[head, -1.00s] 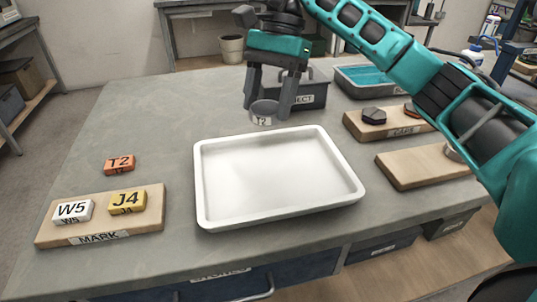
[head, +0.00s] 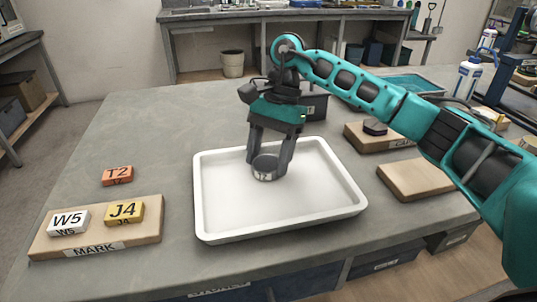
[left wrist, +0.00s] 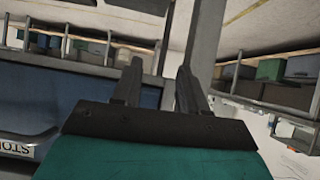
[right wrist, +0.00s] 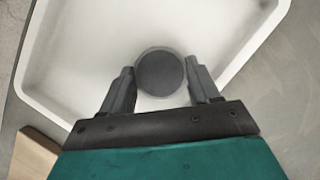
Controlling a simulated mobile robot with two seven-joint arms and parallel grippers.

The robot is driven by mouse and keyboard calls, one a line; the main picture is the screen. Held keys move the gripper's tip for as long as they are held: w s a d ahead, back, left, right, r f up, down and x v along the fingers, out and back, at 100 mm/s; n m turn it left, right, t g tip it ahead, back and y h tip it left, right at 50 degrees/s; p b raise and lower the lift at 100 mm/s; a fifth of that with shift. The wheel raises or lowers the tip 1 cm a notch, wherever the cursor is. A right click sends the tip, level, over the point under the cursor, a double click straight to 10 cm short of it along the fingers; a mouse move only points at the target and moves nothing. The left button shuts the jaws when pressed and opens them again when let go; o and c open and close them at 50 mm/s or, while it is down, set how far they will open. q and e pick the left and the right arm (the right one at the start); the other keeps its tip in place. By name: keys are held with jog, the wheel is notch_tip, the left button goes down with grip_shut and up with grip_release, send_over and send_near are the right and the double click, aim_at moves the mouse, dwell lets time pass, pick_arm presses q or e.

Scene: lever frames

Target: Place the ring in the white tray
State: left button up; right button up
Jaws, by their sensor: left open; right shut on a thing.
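The ring (head: 265,174) is a dark grey round piece with a pale label on its side. It sits between the fingers of my right gripper (head: 267,163), which is shut on it. The right wrist view shows the ring (right wrist: 160,74) as a dark disc between both fingertips (right wrist: 160,76). The white tray (head: 215,226) lies in the middle of the table, with a raised rim. The ring is inside the tray's outline, low over its floor; I cannot tell whether it touches. The left wrist view shows my left gripper (left wrist: 158,72) open and empty, away from the tray.
Left of the tray are a wooden MARK board (head: 145,236) with a white W5 block (head: 68,220) and a yellow J4 block (head: 124,211), and an orange T2 block (head: 117,175). Wooden boards (head: 415,180) stand to the right, one carrying a dark piece (head: 375,127).

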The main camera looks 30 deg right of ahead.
jog(key=shift+f, duration=0.2)
jog(key=o, duration=1.2)
jog(key=shift+r, duration=0.1)
jog(key=shift+r, duration=0.2)
jog(key=shift+p+v, duration=1.1)
jog(key=shift+v, duration=4.85)
jog(key=shift+w, duration=0.1)
